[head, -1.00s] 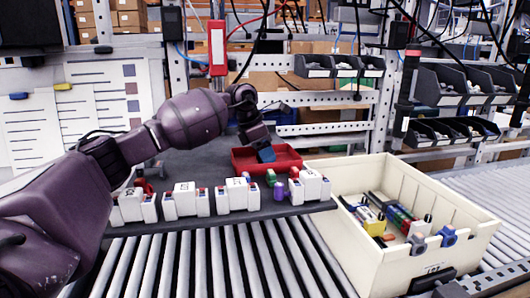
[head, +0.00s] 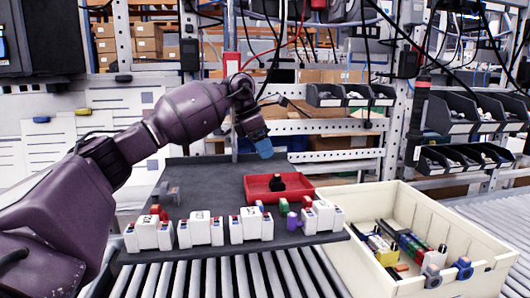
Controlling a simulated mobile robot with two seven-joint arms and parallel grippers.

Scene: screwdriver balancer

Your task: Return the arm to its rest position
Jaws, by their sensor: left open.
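My left arm comes in from the left, over the dark work board (head: 215,178). A small black object (head: 277,182) lies in the red tray. A red tool (head: 232,63) hangs upright behind my wrist, partly hidden by it. My right gripper is out of view.
Several white modules (head: 200,229) stand along the board's front edge, with small green and purple pieces (head: 292,220) beside them. A cream crate (head: 345,205) with coloured parts stands right. Rollers lie in front. Black bins (head: 450,112) hang at right.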

